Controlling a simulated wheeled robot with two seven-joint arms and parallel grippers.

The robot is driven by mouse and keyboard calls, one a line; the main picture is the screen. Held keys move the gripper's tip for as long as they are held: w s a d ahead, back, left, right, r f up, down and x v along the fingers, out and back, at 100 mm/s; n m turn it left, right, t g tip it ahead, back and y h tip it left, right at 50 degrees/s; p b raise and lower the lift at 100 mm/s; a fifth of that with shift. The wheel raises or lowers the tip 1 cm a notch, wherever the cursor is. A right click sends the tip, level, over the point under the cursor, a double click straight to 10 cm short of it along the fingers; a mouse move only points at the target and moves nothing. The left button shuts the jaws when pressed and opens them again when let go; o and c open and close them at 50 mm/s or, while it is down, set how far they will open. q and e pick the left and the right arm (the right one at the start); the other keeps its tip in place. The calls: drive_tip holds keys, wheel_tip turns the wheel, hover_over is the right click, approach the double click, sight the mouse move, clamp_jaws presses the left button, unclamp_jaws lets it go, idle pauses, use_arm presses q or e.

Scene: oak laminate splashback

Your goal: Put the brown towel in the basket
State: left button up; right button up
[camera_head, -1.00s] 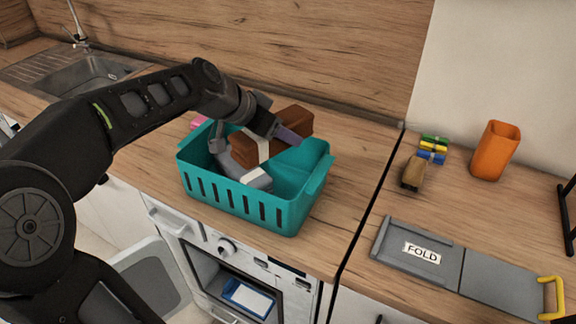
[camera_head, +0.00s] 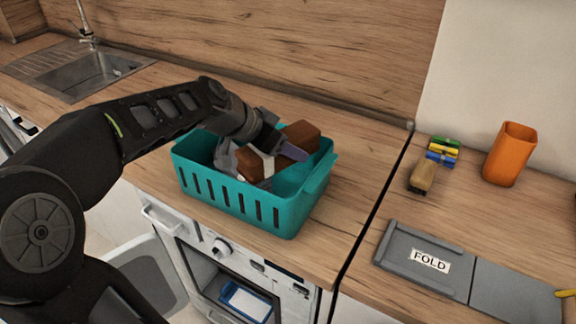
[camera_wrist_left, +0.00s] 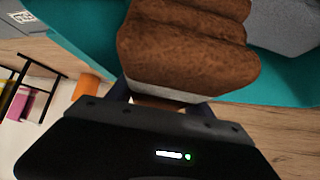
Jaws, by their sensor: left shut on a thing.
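The brown towel (camera_head: 301,137) is a folded bundle with a pale band around it. My left gripper (camera_head: 271,150) is shut on the brown towel and holds it inside the upper part of the teal basket (camera_head: 233,193), at about rim height. In the left wrist view the brown towel (camera_wrist_left: 185,50) fills the space ahead of the gripper (camera_wrist_left: 165,98), with the teal basket wall (camera_wrist_left: 85,35) behind it. A grey item (camera_head: 226,155) lies in the basket, partly hidden by the gripper. Whether the towel touches the basket floor cannot be seen. My right gripper is not in view.
The basket stands on the wooden counter above an open oven-like appliance. To the right are a grey board marked FOLD (camera_head: 425,262), an orange cup (camera_head: 509,154), a tan brush-like item (camera_head: 422,177) and coloured clips (camera_head: 443,151). A sink (camera_head: 80,70) is at the back left.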

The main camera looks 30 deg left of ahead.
sight(286, 159)
use_arm(q)
drive_tip(key=shift+s+r, duration=0.1)
drive_tip(key=shift+r, duration=0.1)
drive_tip(key=shift+f, duration=0.15)
wheel_tip(286, 159, down, 3)
drive_tip(key=b, duration=0.2)
drive_tip(key=shift+f+b, duration=0.2)
drive_tip(key=shift+b, duration=0.1)
drive_tip(key=shift+f, duration=0.2)
drive_tip(key=shift+r, duration=0.1)
drive_tip(key=shift+f+b, duration=0.45)
drive_tip(key=shift+b, duration=0.2)
drive_tip(key=o, duration=1.6)
